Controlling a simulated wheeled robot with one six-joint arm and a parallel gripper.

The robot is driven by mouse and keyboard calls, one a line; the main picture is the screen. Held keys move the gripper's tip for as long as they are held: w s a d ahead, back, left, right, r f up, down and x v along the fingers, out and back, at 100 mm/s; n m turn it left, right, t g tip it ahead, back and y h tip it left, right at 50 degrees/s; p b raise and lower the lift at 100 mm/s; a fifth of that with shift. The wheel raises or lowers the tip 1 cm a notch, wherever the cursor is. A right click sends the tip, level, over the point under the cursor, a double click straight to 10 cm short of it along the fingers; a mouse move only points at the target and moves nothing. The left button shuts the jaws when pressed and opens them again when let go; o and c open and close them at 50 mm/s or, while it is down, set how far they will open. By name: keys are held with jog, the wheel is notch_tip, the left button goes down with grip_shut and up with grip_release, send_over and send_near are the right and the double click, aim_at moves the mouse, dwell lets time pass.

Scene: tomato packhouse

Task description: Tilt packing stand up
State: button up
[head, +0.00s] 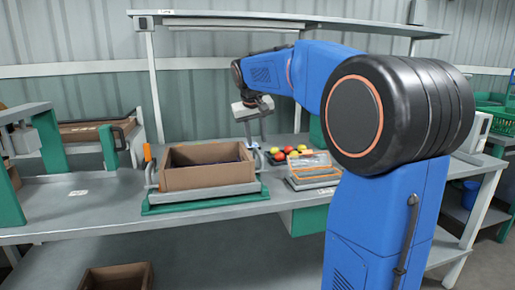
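The packing stand has a green base (215,203) and a grey platform (208,193), and it sits on the bench. An open brown cardboard box (205,178) rests on the platform, which looks close to level. An upright lever with an orange grip (148,153) stands at the stand's left side. My gripper (254,143) points down just behind the box's right rear corner. Its fingertips are small and partly hidden there, so I cannot tell whether it is open or shut, or whether it touches the stand.
Red, yellow and green tomatoes (283,154) lie right of the box, beside a grey device with a clear orange-edged cover (315,162). A green-legged frame (50,140) stands at left. The bench (85,208) is mostly clear left of the stand. A shelf (230,19) runs overhead.

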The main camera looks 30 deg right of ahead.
aim_at(258, 151)
jog(key=shift+x, duration=2.6)
grip_shut()
